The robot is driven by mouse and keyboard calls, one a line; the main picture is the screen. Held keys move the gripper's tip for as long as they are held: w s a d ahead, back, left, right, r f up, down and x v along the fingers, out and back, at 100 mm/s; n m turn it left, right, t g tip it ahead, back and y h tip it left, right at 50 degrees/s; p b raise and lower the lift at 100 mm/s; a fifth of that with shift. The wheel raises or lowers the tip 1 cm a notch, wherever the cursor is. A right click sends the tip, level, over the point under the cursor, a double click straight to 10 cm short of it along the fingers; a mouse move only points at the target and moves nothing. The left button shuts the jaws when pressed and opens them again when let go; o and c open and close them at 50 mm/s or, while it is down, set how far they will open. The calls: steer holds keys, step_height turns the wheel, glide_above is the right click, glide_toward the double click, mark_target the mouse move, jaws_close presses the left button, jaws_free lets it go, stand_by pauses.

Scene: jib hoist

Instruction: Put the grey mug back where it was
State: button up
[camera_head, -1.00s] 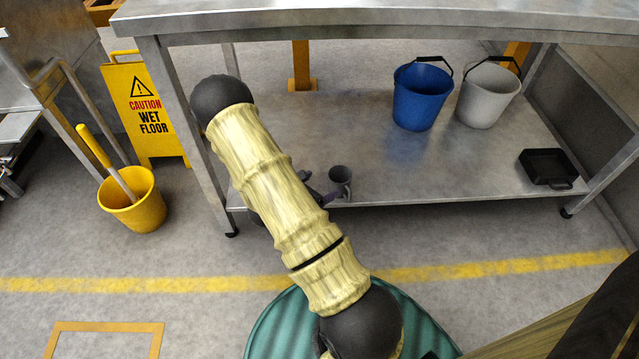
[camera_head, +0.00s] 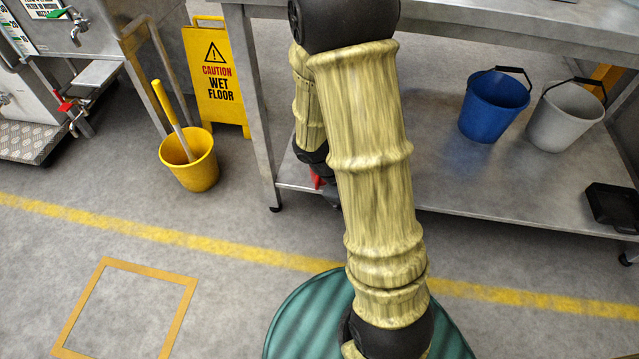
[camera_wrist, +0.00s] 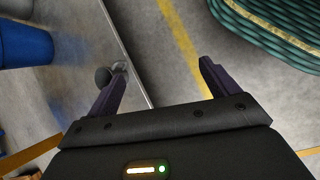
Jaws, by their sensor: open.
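The grey mug (camera_wrist: 104,77) shows in the wrist view on the table's metal lower shelf (camera_wrist: 82,103), close to the shelf's edge. It is just beyond the tip of the left finger, which partly overlaps the area in front of it. My gripper (camera_wrist: 162,72) is open, with its two dark purple fingers spread and nothing between them. The gap between the fingers lies over the shelf edge and the floor. In the head view my arm hides the mug and most of my gripper.
A blue bucket (camera_head: 494,106) and a grey bucket (camera_head: 565,117) stand on the lower shelf, with a black tray (camera_head: 612,206) at its right. A yellow bucket (camera_head: 189,161) and a wet floor sign (camera_head: 217,82) stand left of the table leg (camera_head: 262,135).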

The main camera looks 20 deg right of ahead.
steer(key=a+r+m+t+y, duration=0.5)
steer(key=a+r+m+y, duration=0.1)
steer(key=a, duration=0.4)
step_height(320, 180, up, 3)
steer(key=shift+w+a+f+m, duration=0.15)
steer(key=shift+w+m, duration=0.25)
steer(key=shift+m, duration=0.5)
step_height(320, 180, up, 56)
steer(key=p, duration=5.6)
